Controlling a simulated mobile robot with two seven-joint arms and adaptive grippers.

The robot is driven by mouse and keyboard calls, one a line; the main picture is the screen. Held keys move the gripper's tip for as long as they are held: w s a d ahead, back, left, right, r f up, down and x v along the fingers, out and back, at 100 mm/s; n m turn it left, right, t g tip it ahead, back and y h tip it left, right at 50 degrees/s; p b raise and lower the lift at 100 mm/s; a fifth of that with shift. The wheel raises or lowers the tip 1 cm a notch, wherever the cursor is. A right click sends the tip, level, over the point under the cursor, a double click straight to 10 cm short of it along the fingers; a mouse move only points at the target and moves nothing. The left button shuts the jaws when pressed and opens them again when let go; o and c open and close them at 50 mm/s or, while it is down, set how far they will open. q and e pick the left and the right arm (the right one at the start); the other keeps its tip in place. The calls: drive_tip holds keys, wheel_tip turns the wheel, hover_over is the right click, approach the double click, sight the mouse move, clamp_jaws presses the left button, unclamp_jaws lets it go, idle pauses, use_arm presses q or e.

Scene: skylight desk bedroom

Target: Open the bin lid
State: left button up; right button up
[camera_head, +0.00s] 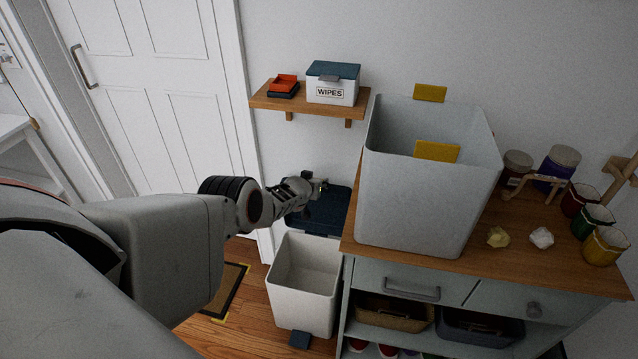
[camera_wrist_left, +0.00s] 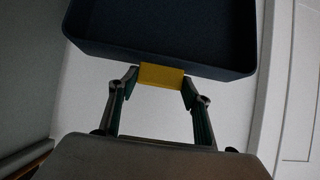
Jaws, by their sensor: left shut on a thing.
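The white bin (camera_head: 300,290) stands on the floor left of the cabinet, with a dark blue pedal (camera_head: 299,340) at its front. Its dark blue lid (camera_head: 325,213) is raised behind the opening near the wall, so the bin's inside shows. My left gripper (camera_head: 318,188) is at the lid's raised edge. In the left wrist view, its fingers (camera_wrist_left: 161,88) are shut on the yellow tab (camera_wrist_left: 161,76) of the lid (camera_wrist_left: 165,30). My right gripper is not in view.
A large grey open container (camera_head: 425,205) with yellow tabs stands on the cabinet top (camera_head: 480,258), close right of my gripper. A wall shelf (camera_head: 312,105) with a wipes box (camera_head: 332,90) hangs above the bin. A door (camera_head: 150,90) is at left.

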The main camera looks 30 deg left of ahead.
use_arm(q)
drive_tip(key=shift+w+a+r, duration=0.2)
drive_tip(key=shift+a+r, duration=0.1)
drive_tip(key=shift+a, duration=0.1)
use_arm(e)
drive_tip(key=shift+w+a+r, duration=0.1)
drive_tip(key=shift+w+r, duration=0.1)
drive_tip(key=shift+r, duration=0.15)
use_arm(q)
drive_tip(key=o, duration=1.6)
drive_tip(key=shift+s+d, duration=0.15)
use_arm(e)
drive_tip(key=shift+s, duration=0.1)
use_arm(q)
drive_tip(key=shift+d+f, duration=0.15)
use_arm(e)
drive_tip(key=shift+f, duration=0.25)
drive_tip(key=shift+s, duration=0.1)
